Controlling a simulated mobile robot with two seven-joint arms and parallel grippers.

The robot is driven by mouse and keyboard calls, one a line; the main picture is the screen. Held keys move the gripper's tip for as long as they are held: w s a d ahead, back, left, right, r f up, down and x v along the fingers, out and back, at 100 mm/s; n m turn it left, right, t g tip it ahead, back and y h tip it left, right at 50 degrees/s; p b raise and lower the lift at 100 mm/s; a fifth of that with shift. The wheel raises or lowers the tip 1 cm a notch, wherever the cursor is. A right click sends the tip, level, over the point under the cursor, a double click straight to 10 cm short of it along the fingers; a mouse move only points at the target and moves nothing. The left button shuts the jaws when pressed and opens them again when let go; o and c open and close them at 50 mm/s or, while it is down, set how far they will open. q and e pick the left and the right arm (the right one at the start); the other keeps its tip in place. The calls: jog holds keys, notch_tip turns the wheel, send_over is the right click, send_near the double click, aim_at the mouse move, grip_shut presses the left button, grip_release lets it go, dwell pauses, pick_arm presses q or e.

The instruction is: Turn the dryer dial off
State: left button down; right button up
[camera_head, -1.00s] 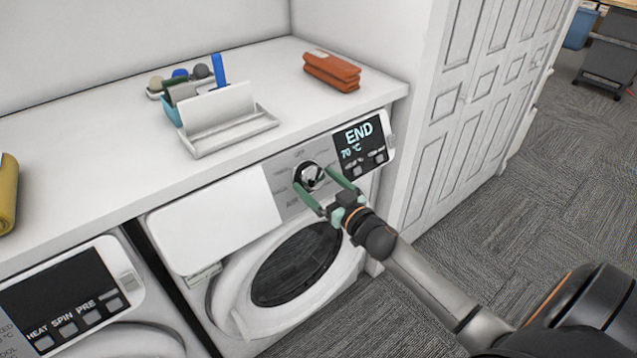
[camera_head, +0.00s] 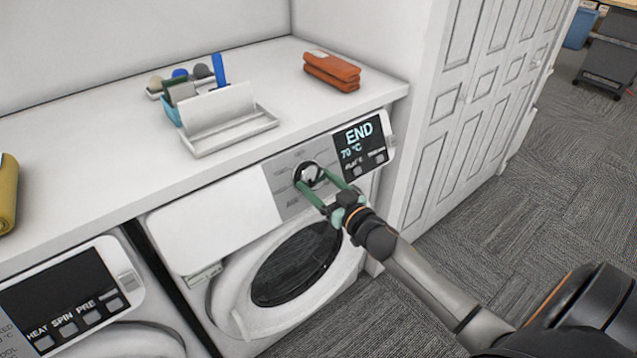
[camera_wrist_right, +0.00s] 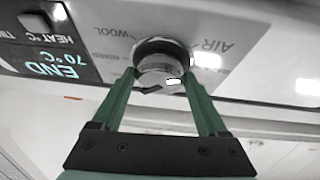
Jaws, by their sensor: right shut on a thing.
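The dryer dial (camera_head: 309,172) is a round chrome knob on the grey part of the dryer's front panel. It also shows in the right wrist view (camera_wrist_right: 158,66), with the labels WOOL and AIR printed around it. My right gripper (camera_head: 322,182) has its two green fingers on either side of the dial and is shut on it. In the right wrist view the fingers (camera_wrist_right: 160,88) reach up to the dial's two sides. The dryer display (camera_head: 361,144) beside the dial reads END and 70 °C. My left gripper is not in view.
A white counter (camera_head: 100,150) runs above the machines. On it are an organizer tray (camera_head: 225,130), orange folded cloths (camera_head: 332,70) and a yellow roll (camera_head: 8,195). A second machine (camera_head: 75,300) stands at the left. White cabinet doors (camera_head: 470,100) rise at the right.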

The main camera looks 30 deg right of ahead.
jog(key=shift+n, duration=0.3)
jog(key=n+y, duration=0.1)
jog(key=n, duration=0.1)
jog(key=n+y+p, duration=0.1)
jog(key=n+y, duration=0.1)
jog(key=n, duration=0.1)
jog(key=shift+d+r+n+g+p, duration=0.1)
jog(key=shift+d+n+g+p, duration=0.15)
jog(key=shift+n+g+p, duration=0.05)
jog(key=shift+d+n+g+y+p, duration=0.1)
jog(key=shift+n+g+y+p, duration=0.65)
jog(key=shift+n, duration=1.75)
jog(key=shift+n+y, duration=0.3)
jog(key=shift+y, duration=0.35)
jog(key=o, duration=1.3)
jog(key=shift+c, duration=0.2)
jog(key=v, duration=1.2)
jog(key=shift+s, duration=0.2)
jog(key=shift+r, duration=0.1)
